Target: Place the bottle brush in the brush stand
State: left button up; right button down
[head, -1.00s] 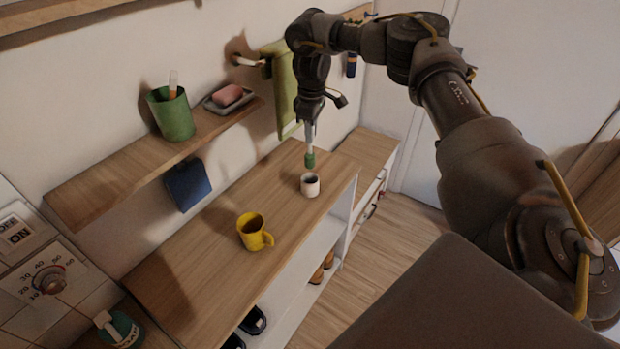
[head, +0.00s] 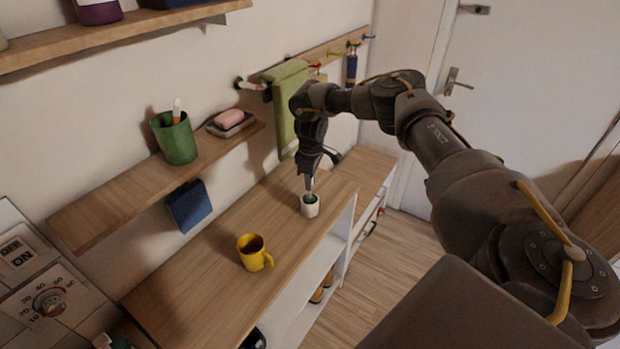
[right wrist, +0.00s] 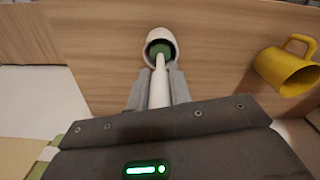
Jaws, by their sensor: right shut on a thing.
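The brush stand (head: 310,209) is a small white cup on the wooden cabinet top, and it also shows in the right wrist view (right wrist: 150,36). My right gripper (head: 309,181) is above the stand, shut on the white handle of the bottle brush (right wrist: 158,88). The brush's green head (right wrist: 160,50) is at the stand's mouth and looks to be inside it; how deep it sits is hidden. The brush stands roughly upright in the head view. My left gripper is not in view.
A yellow mug (head: 252,252) stands on the cabinet top (head: 200,278) in front of the stand. A wall shelf (head: 130,180) holds a green cup (head: 176,140) and a soap dish (head: 229,128). A green towel (head: 284,100) hangs behind my right gripper.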

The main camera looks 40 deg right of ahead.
jog(key=shift+f, duration=0.1)
jog(key=c, duration=1.3)
grip_release()
notch_tip(320, 180, up, 5)
jog(key=shift+r+b, duration=0.15)
jog(key=shift+b, duration=0.65)
notch_tip(320, 180, up, 7)
jog(key=shift+s+r, duration=0.1)
